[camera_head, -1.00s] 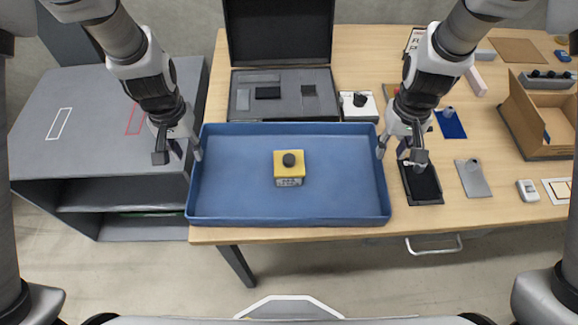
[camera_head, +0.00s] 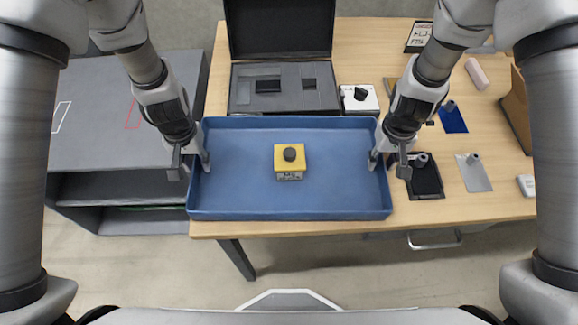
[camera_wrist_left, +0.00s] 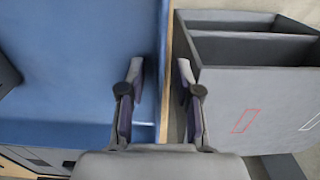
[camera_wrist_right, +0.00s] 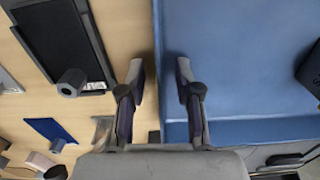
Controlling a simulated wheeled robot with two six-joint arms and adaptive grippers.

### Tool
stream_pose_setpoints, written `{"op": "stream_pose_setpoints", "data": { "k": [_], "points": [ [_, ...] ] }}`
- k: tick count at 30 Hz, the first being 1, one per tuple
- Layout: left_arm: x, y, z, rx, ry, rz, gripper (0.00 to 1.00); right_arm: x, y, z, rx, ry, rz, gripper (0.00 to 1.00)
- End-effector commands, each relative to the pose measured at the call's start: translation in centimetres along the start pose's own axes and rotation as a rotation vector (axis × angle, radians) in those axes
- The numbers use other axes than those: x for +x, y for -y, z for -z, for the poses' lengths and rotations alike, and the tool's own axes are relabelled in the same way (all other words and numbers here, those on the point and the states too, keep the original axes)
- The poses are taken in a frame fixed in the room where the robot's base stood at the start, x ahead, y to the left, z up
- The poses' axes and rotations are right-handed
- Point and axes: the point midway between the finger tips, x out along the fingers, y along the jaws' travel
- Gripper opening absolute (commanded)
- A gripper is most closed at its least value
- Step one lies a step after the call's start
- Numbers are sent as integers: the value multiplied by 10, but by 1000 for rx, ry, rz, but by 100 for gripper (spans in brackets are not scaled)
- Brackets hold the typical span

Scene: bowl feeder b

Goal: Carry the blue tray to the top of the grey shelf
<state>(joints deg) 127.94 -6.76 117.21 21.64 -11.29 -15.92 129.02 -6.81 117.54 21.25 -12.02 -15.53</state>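The blue tray (camera_head: 240,200) lies flat on the wooden table at its front left, with a yellow box with a black knob (camera_head: 290,162) in its middle. My left gripper (camera_head: 190,166) is open at the tray's left wall. In the left wrist view its fingers stand apart on either side of that wall (camera_wrist_left: 162,70). My right gripper (camera_head: 388,165) is open at the right wall, with its fingers on either side of the wall (camera_wrist_right: 157,50) in the right wrist view. The grey shelf (camera_head: 95,110) stands left of the table, with red and white outlines on top.
An open dark case (camera_head: 240,98) lies behind the tray. A white box with a black knob (camera_head: 360,98) stands beside it. A black tray (camera_head: 427,180), a blue plate (camera_head: 453,120) and a grey plate (camera_head: 473,173) lie to the right. The shelf top looks clear.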

Motion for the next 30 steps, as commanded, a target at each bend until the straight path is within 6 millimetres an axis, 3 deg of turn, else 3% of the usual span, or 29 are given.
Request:
{"op": "stream_pose_setpoints", "data": {
  "k": [1,2,3,16,30],
  "points": [
    [0,0,0,0,0,0,13,0,0,0,0,0,0,13],
    [0,0,0,0,0,0,2,0,0,0,0,0,0,2],
    [0,0,0,0,0,0,0,0,0,0,0,0,0,0],
    [-4,0,0,0,0,0,0,-4,0,0,0,0,0,0],
    [-52,0,0,0,0,0,0,-52,0,0,0,0,0,0]
  ]
}}
